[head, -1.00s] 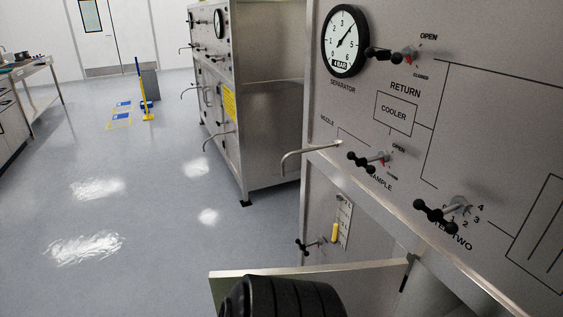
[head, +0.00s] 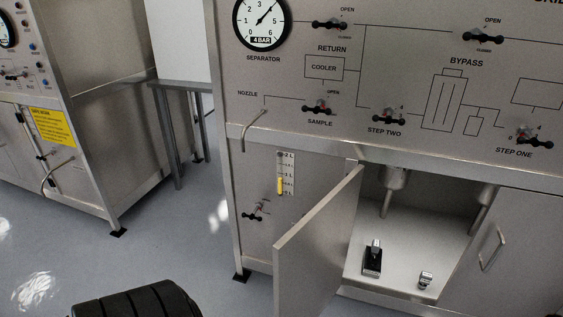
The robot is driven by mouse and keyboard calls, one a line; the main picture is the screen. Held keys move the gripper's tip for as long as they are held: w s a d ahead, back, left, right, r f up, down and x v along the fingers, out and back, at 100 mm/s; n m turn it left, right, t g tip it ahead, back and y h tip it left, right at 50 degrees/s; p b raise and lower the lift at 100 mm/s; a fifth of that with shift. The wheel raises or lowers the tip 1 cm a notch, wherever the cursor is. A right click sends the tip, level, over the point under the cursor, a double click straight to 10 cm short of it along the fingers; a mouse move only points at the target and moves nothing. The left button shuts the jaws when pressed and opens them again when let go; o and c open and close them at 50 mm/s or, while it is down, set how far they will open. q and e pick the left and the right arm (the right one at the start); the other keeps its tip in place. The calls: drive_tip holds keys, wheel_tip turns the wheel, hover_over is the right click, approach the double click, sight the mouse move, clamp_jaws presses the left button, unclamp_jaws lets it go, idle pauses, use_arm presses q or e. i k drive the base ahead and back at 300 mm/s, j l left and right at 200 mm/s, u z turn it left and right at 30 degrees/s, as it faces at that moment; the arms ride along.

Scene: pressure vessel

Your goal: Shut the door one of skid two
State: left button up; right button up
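Skid two, a grey steel cabinet with a printed panel (head: 420,70), fills the right half of the head view. One lower door (head: 312,250) stands open, swung out toward me on its left side. The cabinet interior (head: 400,275) shows through the opening. The neighbouring door (head: 520,250) on the right, with a bar handle (head: 492,246), looks shut. No labels are visible on the doors. Neither gripper's fingers are in view. A black ribbed part at the bottom left looks like a piece of my own body.
Inside the cabinet stand a black pedal-like item (head: 373,258), a small metal fitting (head: 425,280) and pipes (head: 389,195). A bent nozzle (head: 255,130) sticks out of the panel. Another skid (head: 90,150) stands at the left. Floor (head: 170,250) between the skids is clear.

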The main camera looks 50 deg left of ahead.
sight(308, 260)
drive_tip(key=j, duration=0.4)
drive_tip(key=k+j+z, duration=0.15)
drive_tip(key=j, duration=0.3)
drive_tip(key=k+j, duration=0.1)
drive_tip(key=j, duration=0.3)
drive_tip(key=k+j+z, duration=0.1)
drive_tip(key=j, duration=0.3)
drive_tip(key=k+j, duration=0.1)
drive_tip(key=j, duration=0.3)
drive_tip(key=k+j+z, duration=0.15)
drive_tip(key=j, duration=0.25)
drive_tip(key=i, duration=0.05)
